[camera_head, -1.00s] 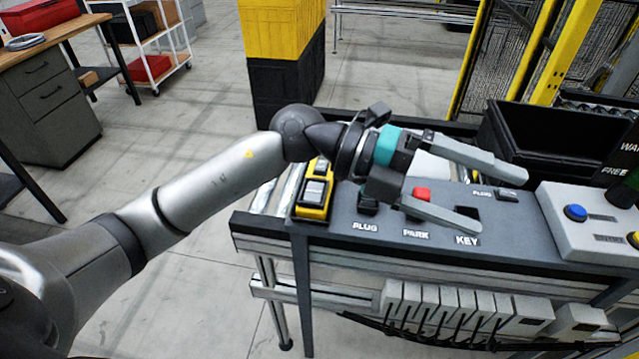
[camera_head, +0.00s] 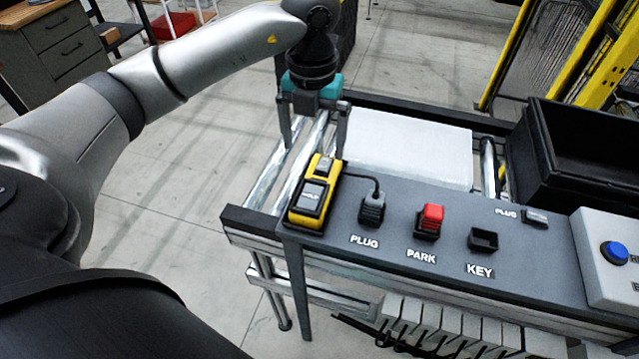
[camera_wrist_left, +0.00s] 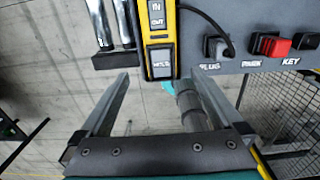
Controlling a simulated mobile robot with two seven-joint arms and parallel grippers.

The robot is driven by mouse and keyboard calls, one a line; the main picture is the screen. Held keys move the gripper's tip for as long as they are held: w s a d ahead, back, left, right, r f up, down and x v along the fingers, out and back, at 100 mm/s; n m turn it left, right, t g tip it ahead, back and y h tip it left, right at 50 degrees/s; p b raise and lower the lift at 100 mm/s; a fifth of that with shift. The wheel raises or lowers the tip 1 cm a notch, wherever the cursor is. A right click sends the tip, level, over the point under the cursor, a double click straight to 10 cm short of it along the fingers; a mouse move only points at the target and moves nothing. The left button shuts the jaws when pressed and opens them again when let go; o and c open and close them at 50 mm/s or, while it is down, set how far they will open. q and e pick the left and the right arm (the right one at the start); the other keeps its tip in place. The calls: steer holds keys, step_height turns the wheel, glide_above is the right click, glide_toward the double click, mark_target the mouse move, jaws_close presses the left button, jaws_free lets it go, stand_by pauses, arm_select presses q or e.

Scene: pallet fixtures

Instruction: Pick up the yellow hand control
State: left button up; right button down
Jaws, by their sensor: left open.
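The yellow hand control (camera_head: 313,193) with grey button faces lies at the left end of the dark console panel. A black cable runs from it to the plug (camera_head: 372,208) at the PLUG label. My left gripper (camera_head: 314,148) points down, open and empty, just behind the control in the head view. In the left wrist view, the control (camera_wrist_left: 159,35) shows at the top, roughly in line with the gap between the open fingers (camera_wrist_left: 163,78), with buttons marked IN and OUT. I cannot tell the exact height of the fingers over it. My right gripper is not in view.
A red connector (camera_head: 431,217) sits at PARK, and the KEY socket (camera_head: 483,240) looks empty. Behind are metal rollers, a white slab (camera_head: 412,145) and a black bin (camera_head: 585,150). A grey box with a blue button (camera_head: 614,252) stands right. Open floor lies left.

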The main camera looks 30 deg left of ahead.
arm_select(q)
glide_above(315, 185)
steer(key=f, duration=0.6)
steer(key=shift+s+d+f, duration=0.1)
steer(key=shift+s+f, duration=0.05)
steer(key=shift+s, duration=0.1)
steer(key=shift+w+f+p, duration=0.2)
steer(key=shift+f+p, duration=0.45)
steer(key=shift+f, duration=1.95)
steer(key=c, duration=1.5)
steer(key=shift+r, duration=0.1)
steer(key=shift+c, duration=0.3)
steer(key=shift+w, duration=0.1)
